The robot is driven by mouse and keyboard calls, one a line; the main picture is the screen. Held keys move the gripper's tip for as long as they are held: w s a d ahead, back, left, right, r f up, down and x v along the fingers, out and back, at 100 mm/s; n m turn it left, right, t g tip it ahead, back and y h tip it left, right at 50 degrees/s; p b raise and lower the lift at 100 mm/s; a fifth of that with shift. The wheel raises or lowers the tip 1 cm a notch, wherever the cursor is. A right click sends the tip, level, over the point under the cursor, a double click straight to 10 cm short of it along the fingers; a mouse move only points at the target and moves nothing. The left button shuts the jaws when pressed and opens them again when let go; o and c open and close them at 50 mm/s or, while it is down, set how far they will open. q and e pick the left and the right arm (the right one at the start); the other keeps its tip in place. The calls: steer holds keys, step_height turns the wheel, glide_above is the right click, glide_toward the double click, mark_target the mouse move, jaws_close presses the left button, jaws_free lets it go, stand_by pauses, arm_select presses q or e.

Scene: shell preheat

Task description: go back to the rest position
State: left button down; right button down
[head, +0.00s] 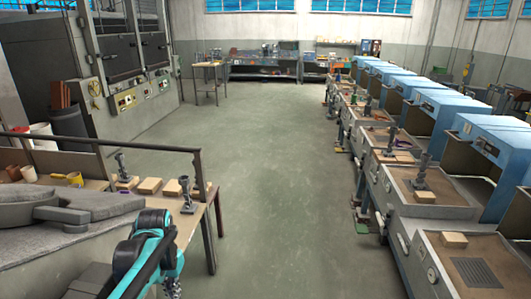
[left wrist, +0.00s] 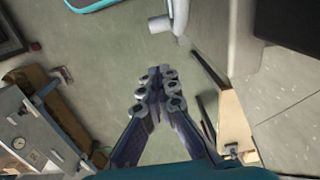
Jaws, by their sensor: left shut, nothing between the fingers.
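My left gripper (head: 173,287) is at the bottom edge of the head view, at the end of my teal and black arm, low and right of the wooden bench. In the left wrist view the fingers of my left gripper (left wrist: 158,88) are drawn together, with nothing between them, above the grey-green floor. It is apart from the bench and the machines. My right gripper shows in neither view.
A row of blue-hooded machines (head: 486,135) lines the right. The floor (head: 275,150) between them is clear. Ovens (head: 122,57) stand at the back left.

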arm_select(q)
steer(key=s+d+t, duration=0.7)
steer(key=s+d, duration=0.2)
steer(key=s, duration=0.2)
steer(key=shift+d+r+n, duration=0.2)
steer(key=shift+r+n, duration=0.15)
steer(key=shift+n, duration=0.05)
stand_by(3.3)
